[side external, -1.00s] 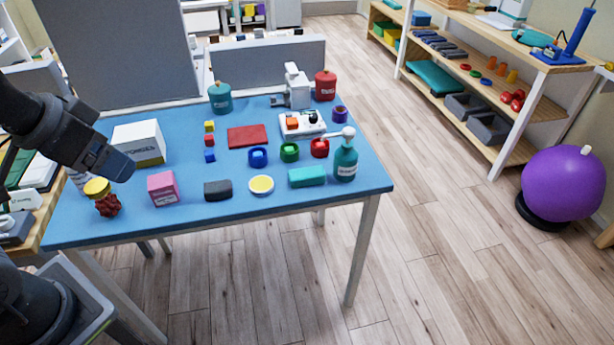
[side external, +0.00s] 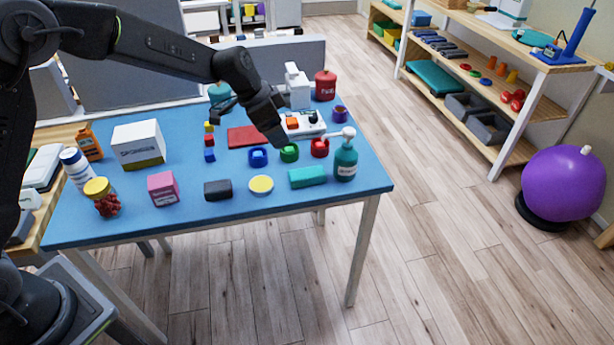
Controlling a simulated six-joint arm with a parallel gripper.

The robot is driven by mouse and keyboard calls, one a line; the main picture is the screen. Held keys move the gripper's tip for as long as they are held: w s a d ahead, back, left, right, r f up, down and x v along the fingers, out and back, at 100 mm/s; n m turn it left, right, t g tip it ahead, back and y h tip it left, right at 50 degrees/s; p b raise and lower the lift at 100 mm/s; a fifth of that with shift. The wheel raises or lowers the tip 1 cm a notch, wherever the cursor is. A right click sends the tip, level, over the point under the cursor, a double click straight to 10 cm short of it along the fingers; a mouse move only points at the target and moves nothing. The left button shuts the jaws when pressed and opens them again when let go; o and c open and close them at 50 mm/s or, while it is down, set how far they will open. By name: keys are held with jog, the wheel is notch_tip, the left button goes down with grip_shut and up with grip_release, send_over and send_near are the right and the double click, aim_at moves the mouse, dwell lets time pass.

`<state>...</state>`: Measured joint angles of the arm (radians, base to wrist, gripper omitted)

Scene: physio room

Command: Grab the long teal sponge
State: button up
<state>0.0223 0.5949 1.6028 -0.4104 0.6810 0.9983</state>
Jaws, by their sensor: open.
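The long teal sponge (side external: 307,177) lies flat on the blue table (side external: 240,221) near its front right. It stands just left of the teal pump bottle (side external: 346,160).
A round yellow sponge (side external: 261,185) and a dark grey block (side external: 217,190) lie left of the teal sponge. The table's front edge is close, with bare blue surface before the sponge.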

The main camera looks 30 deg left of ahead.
send_over(305, 173)
jog(key=s+a, duration=0.2)
jog(key=shift+m, duration=0.3)
notch_tip(305, 173, down, 10)
jog(key=shift+w+f, duration=0.15)
jog(key=shift+f, duration=0.05)
jog(key=shift+x, duration=3.05)
jog(key=shift+d, duration=0.1)
jog(key=c, duration=1)
jog(key=shift+r, duration=0.1)
